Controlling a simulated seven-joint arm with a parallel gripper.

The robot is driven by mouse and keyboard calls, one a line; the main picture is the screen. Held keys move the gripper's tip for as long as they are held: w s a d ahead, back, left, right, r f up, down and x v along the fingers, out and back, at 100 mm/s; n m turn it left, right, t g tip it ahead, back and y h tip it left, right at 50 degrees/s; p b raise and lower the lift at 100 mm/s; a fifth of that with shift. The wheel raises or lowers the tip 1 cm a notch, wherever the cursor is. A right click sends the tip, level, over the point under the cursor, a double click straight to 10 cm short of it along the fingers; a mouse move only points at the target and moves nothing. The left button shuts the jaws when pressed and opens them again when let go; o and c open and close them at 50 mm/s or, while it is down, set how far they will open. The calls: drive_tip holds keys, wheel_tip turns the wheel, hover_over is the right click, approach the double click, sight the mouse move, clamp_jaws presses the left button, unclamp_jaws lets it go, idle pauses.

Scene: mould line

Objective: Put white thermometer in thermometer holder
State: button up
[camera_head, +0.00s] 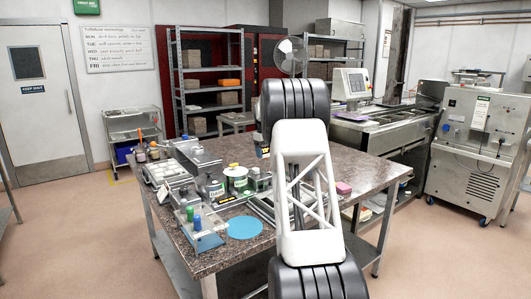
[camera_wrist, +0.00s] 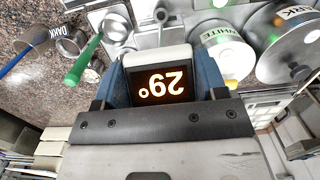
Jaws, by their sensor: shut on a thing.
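The white thermometer (camera_wrist: 157,58) is in my gripper (camera_wrist: 160,78), between its two blue fingers, in the wrist view. Its dark display reads 29° in orange digits, upside down in the picture. The fingers press on its left and right sides. Behind it are metal equipment and containers on the speckled worktop. In the head view my arm covers the middle of the table (camera_head: 222,262), and the gripper is mostly hidden behind it. I cannot clearly pick out the thermometer holder in either view.
A container labelled WHITE (camera_wrist: 222,52) and a larger labelled container (camera_wrist: 288,42) stand at right in the wrist view. A green-handled ladle (camera_wrist: 82,62) and metal cups (camera_wrist: 70,40) are at left. A blue round mat (camera_head: 244,228) lies near the table's front.

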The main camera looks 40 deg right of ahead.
drive_tip(key=shift+f, duration=1.5)
drive_tip(key=shift+f, duration=1.1)
idle(1.1)
drive_tip(key=shift+f, duration=0.7)
drive_tip(key=shift+f, duration=0.7)
drive_tip(key=shift+f, duration=0.75)
drive_tip(key=shift+f, duration=0.65)
drive_tip(key=o, duration=1.1)
drive_tip(key=shift+c, duration=0.2)
drive_tip(key=shift+o, duration=0.5)
drive_tip(key=shift+r, duration=0.1)
